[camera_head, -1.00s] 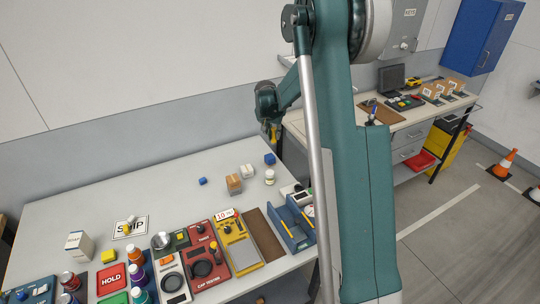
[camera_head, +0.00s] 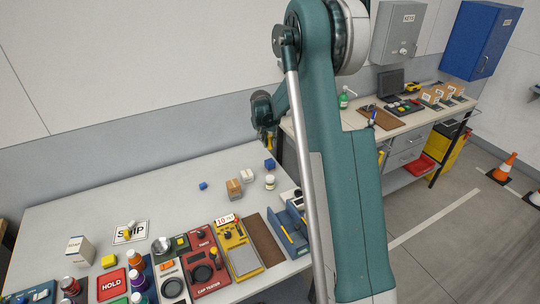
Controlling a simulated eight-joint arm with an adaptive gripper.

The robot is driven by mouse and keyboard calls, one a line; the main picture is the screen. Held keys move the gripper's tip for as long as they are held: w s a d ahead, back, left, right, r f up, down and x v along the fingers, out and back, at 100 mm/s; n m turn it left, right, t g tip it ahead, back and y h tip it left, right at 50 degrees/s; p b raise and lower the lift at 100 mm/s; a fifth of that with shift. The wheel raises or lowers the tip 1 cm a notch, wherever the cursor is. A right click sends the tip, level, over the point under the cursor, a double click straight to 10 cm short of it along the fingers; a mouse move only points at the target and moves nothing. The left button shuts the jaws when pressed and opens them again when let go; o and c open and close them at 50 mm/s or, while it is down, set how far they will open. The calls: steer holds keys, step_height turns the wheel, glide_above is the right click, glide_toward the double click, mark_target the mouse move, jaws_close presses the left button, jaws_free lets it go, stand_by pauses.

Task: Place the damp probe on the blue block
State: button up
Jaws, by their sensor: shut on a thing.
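My gripper (camera_head: 267,138) is small and dark at the far edge of the near table, below the wrist of my arm. It is shut on a thin yellowish thing, which I take to be the damp probe; little of it shows. Two blue blocks stand on the table: a larger one (camera_head: 270,164) just below my gripper in the picture, and a smaller one (camera_head: 203,186) further left. My gripper is apart from both. The frames do not tell which blue block is meant.
A cardboard box (camera_head: 234,189), a white block (camera_head: 247,175) and a white jar (camera_head: 270,182) stand near the blue blocks. A yellow meter (camera_head: 237,246), a red tester (camera_head: 203,262) and a blue tray (camera_head: 290,233) fill the front. The table's left back is clear.

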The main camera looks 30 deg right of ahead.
mark_target(270, 150)
steer(key=shift+f, duration=1.8)
steer(key=shift+f, duration=1.9)
steer(key=shift+f, duration=0.2)
steer(key=o, duration=0.9)
steer(key=shift+r, duration=0.1)
steer(key=shift+r+p, duration=0.2)
steer(key=shift+p, duration=0.1)
steer(key=shift+b+v, duration=0.4)
steer(key=shift+v, duration=5.5)
steer(key=shift+s+r, duration=0.1)
